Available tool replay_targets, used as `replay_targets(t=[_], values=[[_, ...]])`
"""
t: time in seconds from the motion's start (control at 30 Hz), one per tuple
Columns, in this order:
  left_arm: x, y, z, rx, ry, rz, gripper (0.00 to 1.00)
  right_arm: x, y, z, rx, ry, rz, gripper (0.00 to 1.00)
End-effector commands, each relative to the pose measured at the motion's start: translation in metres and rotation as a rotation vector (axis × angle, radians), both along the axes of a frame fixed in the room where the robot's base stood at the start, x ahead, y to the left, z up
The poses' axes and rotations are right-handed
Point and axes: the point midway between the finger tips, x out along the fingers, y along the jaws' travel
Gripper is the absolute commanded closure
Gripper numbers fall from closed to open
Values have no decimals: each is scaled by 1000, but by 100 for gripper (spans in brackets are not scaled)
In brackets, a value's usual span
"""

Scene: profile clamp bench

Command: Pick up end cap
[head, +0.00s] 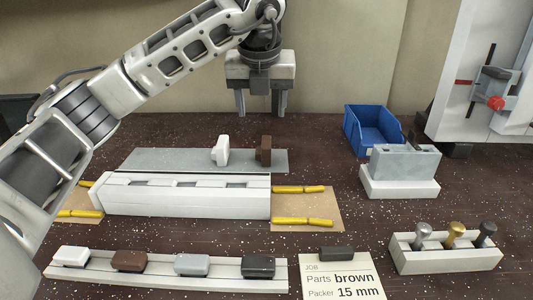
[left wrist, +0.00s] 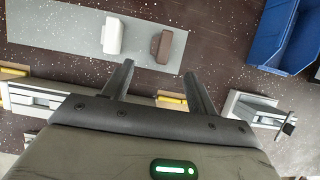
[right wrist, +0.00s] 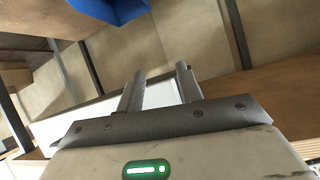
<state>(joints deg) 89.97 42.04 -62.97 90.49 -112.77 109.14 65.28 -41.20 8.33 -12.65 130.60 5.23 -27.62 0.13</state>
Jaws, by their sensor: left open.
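Two upright pieces that look like end caps stand on the grey mat (head: 185,160): a white one (head: 220,151) and a brown one (head: 263,150). In the left wrist view the white piece (left wrist: 113,37) and the brown piece (left wrist: 161,46) lie beyond the fingertips.
A white profile (head: 185,195) lies in front of the mat, with yellow strips (head: 300,189) beside it. A front rail (head: 165,275) holds several coloured blocks. A job card (head: 343,282) reads "Parts brown, Packer 15 mm". A blue bin (head: 373,128) and a grey block fixture (head: 402,165) stand right.

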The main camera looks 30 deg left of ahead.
Motion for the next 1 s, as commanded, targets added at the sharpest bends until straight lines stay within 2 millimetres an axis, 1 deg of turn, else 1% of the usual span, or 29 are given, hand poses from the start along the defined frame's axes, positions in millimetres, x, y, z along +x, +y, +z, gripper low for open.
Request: replay_targets(t=[0.03, 0.1, 0.2, 0.3, 0.53, 0.8, 0.9, 1.0], values=[[4, 2, -13, 2, 5, 2, 42, 0, 0, -1, 0, -1, 0, 64], [9, 5, -27, 1, 6, 0, 42, 0, 0, -1, 0, -1, 0, 64], [15, 8, -44, 1, 4, 0, 42, 0, 0, -1, 0, -2, 0, 64], [20, 10, -56, 0, 3, 0, 42, 0, 0, -1, 0, -3, 0, 64], [26, 12, -71, 1, 2, -1, 42, 0, 0, -1, 0, -3, 0, 64], [39, 18, -106, 1, 3, -1, 42, 0, 0, 0, 1, -2, 0, 64], [41, 18, -112, -1, 1, -2, 42, 0, 0, -1, 1, -2, 0, 64], [42, 19, -113, 0, 0, -3, 42, -1, 0, -1, 0, -1, 0, 64]])
